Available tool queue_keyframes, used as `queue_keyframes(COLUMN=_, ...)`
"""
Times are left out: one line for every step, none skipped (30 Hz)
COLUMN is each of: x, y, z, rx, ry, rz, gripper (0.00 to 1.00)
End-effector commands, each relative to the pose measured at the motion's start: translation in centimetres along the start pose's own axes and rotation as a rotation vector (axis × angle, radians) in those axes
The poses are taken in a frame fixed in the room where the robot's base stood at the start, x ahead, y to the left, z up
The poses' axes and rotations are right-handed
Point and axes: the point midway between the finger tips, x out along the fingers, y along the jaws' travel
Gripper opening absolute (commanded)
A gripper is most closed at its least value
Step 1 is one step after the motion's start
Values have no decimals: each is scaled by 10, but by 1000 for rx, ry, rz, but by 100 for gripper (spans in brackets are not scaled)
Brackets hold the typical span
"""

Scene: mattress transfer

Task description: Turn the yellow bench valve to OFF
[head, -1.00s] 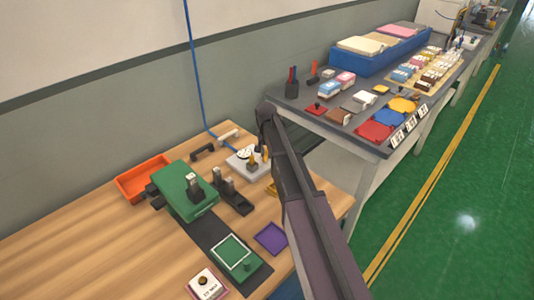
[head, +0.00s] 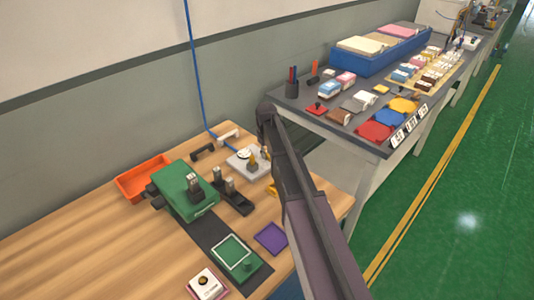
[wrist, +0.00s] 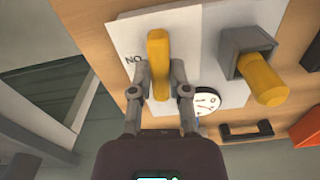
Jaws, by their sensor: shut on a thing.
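The yellow valve lever (wrist: 158,62) stands on a pale plate (wrist: 199,40) fixed to the wooden bench. In the wrist view, my gripper (wrist: 158,80) has one finger on each side of the lever and is shut on it. Dark lettering, upside down and like "ON", is beside the lever's left side. A second yellow handle (wrist: 263,82) sticks out of a grey block on the same plate. In the head view the plate (head: 240,168) is near the bench's back edge, and my arm largely hides my gripper. No OFF mark is readable.
A round white gauge (wrist: 207,101) sits beside the plate's levers, partly behind my finger. A black handle (wrist: 246,131) and an orange tray (head: 145,183) are nearby. A green machine (head: 185,190) stands to the left. A blue hose (head: 197,90) hangs down to the plate.

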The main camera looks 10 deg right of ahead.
Motion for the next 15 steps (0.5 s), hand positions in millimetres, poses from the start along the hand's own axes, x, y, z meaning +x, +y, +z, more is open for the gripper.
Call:
queue_keyframes(x=0, y=0, z=-1, rx=-29, ry=2, rz=1, gripper=0)
queue_keyframes(x=0, y=0, z=-1, rx=-46, ry=1, rz=1, gripper=0)
queue_keyframes(x=0, y=0, z=-1, rx=-66, ry=1, rz=1, gripper=0)
queue_keyframes(x=0, y=1, z=-1, rx=-79, ry=1, rz=1, gripper=0)
queue_keyframes(x=0, y=1, z=-1, rx=-91, ry=1, rz=1, gripper=0)
queue_keyframes(x=0, y=1, z=-1, rx=-105, ry=1, rz=1, gripper=0)
queue_keyframes(x=0, y=1, z=-1, rx=-114, ry=1, rz=1, gripper=0)
queue_keyframes(x=0, y=1, z=-1, rx=-122, ry=1, rz=1, gripper=0)
queue_keyframes(x=0, y=1, z=-1, rx=-131, ry=1, rz=1, gripper=0)
queue_keyframes(x=0, y=1, z=-1, rx=-135, ry=1, rz=1, gripper=0)
queue_keyframes(x=0, y=1, z=-1, rx=-139, ry=1, rz=1, gripper=0)
queue_keyframes(x=0, y=1, z=-1, rx=-144, ry=1, rz=1, gripper=0)
queue_keyframes(x=0, y=1, z=-1, rx=-146, ry=1, rz=1, gripper=0)
queue_keyframes(x=0, y=1, z=-1, rx=-148, ry=1, rz=1, gripper=0)
queue_keyframes(x=0, y=1, z=-1, rx=-149, ry=1, rz=2, gripper=0)
